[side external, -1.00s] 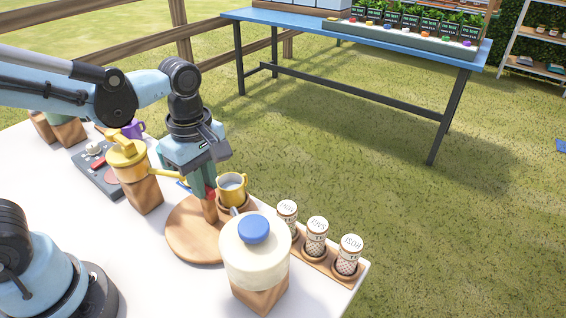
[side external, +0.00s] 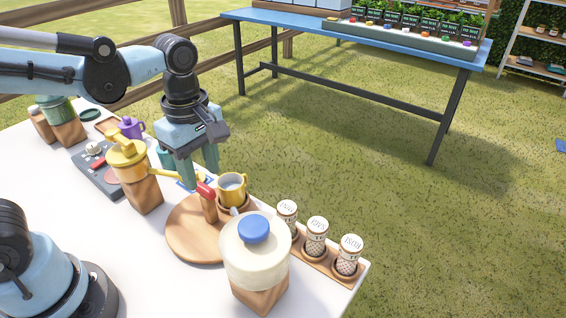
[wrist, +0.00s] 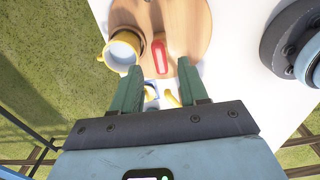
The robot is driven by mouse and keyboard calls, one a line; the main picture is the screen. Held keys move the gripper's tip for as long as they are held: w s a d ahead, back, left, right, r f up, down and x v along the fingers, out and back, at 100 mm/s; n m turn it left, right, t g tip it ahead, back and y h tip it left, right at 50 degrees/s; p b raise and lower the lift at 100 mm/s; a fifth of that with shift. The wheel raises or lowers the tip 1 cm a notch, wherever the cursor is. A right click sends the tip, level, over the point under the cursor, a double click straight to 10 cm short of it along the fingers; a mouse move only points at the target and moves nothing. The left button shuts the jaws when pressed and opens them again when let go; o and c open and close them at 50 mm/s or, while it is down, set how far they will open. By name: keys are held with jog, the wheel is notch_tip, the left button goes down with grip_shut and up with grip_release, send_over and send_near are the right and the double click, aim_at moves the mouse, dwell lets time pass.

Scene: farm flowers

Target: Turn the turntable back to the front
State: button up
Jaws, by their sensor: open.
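The turntable, a round wooden disc (side external: 190,240), lies on the white table and also shows in the wrist view (wrist: 195,25). A wooden post with a red-topped handle (side external: 206,190) stands on it; the red top shows in the wrist view (wrist: 159,56). A yellow mug (side external: 232,189) sits in a wooden holder by the post, left of the red top in the wrist view (wrist: 122,50). My gripper (side external: 200,175) is open and empty, just behind and above the handle. In the wrist view its green fingertips (wrist: 159,68) stand apart, with the red top between and ahead of them.
A cream dispenser with a blue cap (side external: 254,250) stands close in front of the turntable. A yellow pump dispenser (side external: 140,180) is to the left, its spout reaching toward the turntable. Three labelled shakers (side external: 316,238) sit in a wooden rack to the right.

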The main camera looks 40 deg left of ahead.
notch_tip(320, 180, up, 9)
dwell(0.5)
jog(key=shift+f, duration=0.1)
jog(key=a+f+m+t, duration=0.5)
jog(key=f+m+t, duration=0.2)
jog(key=m, duration=1.1)
jog(key=shift+w+f, duration=0.25)
jog(key=shift+f, duration=0.1)
